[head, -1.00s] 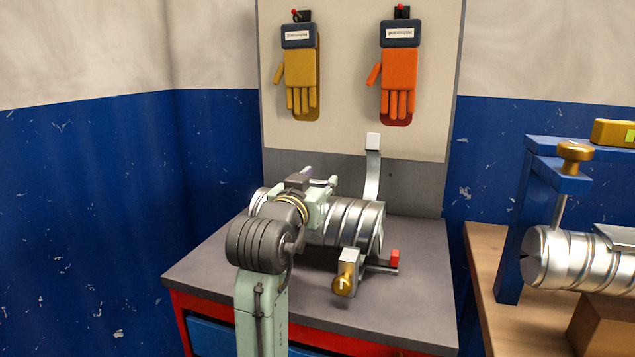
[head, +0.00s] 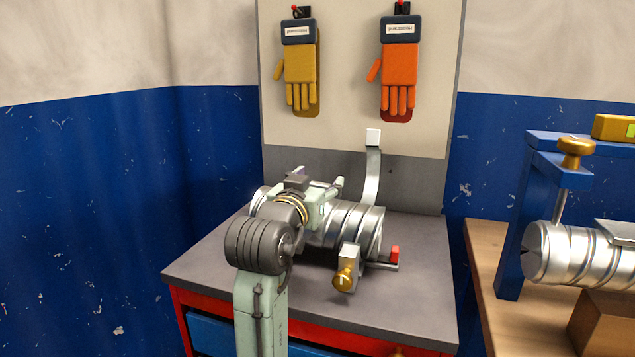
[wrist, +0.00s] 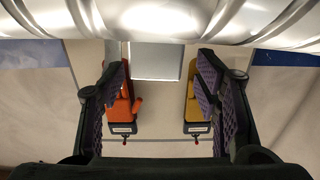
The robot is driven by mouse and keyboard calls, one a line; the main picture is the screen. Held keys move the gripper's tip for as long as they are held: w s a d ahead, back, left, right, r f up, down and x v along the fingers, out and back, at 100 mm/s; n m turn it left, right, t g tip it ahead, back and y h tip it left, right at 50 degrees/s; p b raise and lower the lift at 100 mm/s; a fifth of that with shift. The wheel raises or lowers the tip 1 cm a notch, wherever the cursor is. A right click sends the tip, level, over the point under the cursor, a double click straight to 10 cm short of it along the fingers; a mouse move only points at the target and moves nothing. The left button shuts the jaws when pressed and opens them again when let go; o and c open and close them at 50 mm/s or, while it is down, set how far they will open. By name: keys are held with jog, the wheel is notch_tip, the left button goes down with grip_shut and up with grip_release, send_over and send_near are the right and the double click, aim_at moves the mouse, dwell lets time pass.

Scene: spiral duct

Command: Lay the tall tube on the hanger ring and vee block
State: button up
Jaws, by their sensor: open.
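The tall tube (head: 352,222) is silver spiral duct and lies on its side across the grey-topped bench. My arm hides part of it. In the wrist view the tube (wrist: 190,22) crosses the top edge. A curved metal strap (head: 372,180) with a white block on top, probably the hanger, rises behind it. A metal block with a gold knob (head: 344,276) stands at its front right. I cannot make out the vee block for certain. My gripper (wrist: 160,78) is open with nothing between its fingers; the tube lies beyond them. It is largely hidden behind my wrist in the head view.
Another silver duct (head: 575,255) sits in a blue frame (head: 515,225) on a wooden bench to the right. A yellow glove (head: 301,65) and an orange glove (head: 399,68) hang on the back panel. The bench top (head: 425,270) is bare at the right.

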jog(key=v, duration=1.1)
jog(key=shift+s, duration=0.35)
jog(key=shift+a+r, duration=0.1)
jog(key=shift+r, duration=0.05)
jog(key=shift+c, duration=0.4)
dwell(0.3)
